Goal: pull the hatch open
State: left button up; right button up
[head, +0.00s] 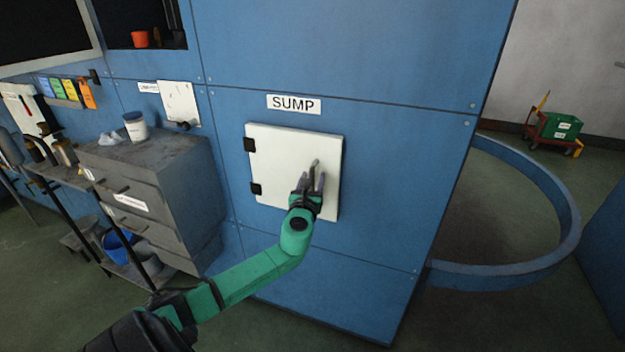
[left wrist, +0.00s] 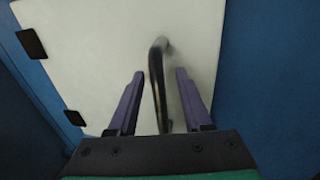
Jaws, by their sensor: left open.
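The white hatch (head: 275,155) under the SUMP label is set in a blue wall panel, with two black hinges on its left edge. It looks shut. Its handle (head: 314,168) is a bent metal bar on the right part of the hatch. My left gripper (head: 309,184) is at the handle with its fingers pointing to the hatch. In the left wrist view, the handle (left wrist: 156,75) stands between the two open purple fingers, with a gap on each side, and the hatch (left wrist: 105,50) fills the background. My right gripper is not in view.
A grey drawer cabinet (head: 150,180) stands left of the hatch, with a white tub (head: 135,127) on top. A curved blue barrier (head: 540,185) is at the right on the floor. A green crate on a cart (head: 561,127) stands far right.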

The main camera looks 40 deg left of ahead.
pick_arm(q)
jog(key=shift+a, duration=0.1)
grip_shut()
dwell(1.3)
